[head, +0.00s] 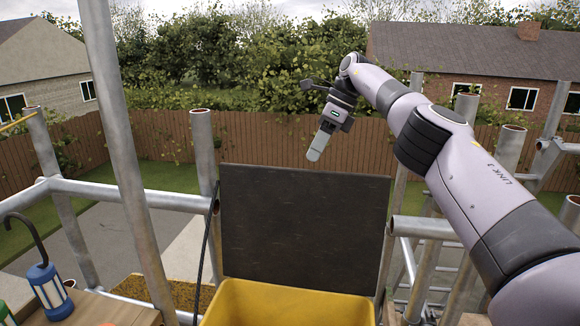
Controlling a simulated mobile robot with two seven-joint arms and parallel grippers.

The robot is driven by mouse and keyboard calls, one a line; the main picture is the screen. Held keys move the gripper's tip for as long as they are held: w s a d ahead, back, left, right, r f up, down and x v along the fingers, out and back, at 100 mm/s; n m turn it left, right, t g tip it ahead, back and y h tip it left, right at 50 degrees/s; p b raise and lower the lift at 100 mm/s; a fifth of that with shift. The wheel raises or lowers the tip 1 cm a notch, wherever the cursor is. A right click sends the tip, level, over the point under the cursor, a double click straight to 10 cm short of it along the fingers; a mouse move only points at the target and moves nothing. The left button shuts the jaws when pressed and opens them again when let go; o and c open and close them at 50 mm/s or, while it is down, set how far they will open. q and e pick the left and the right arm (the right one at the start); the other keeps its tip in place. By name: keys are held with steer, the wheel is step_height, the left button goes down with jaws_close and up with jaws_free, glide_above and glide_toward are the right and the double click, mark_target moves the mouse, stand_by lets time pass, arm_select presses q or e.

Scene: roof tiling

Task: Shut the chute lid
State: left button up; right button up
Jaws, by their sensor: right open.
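The chute lid (302,228) is a dark grey rectangular panel standing upright, raised behind the mouth of the yellow chute (285,302). The chute's front part is cut off by the bottom of the head view. My right gripper (317,148) is at the end of the arm from the right, above the lid's top edge and pointing down. It appears apart from the lid and holds nothing that I can see. Its fingers overlap from this angle. My left gripper is not in the head view.
Scaffold poles stand on both sides of the lid, and a slanting pole (130,165) crosses the left. A blue lamp with a hook (50,287) sits on a wooden surface (95,312) at lower left. A fence and lawn lie behind.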

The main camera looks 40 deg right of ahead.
mark_target(309, 174)
steer(key=shift+s+d+f+x, duration=0.1)
steer(key=shift+s+x, duration=0.05)
steer(key=shift+x, duration=1)
steer(key=shift+s+d+f+x, duration=0.1)
steer(key=shift+d+x, duration=0.05)
steer(key=shift+x, duration=0.95)
steer(key=shift+s+d+f+x, duration=0.1)
steer(key=shift+s+x, duration=0.05)
steer(key=shift+x, duration=1)
jaws_close()
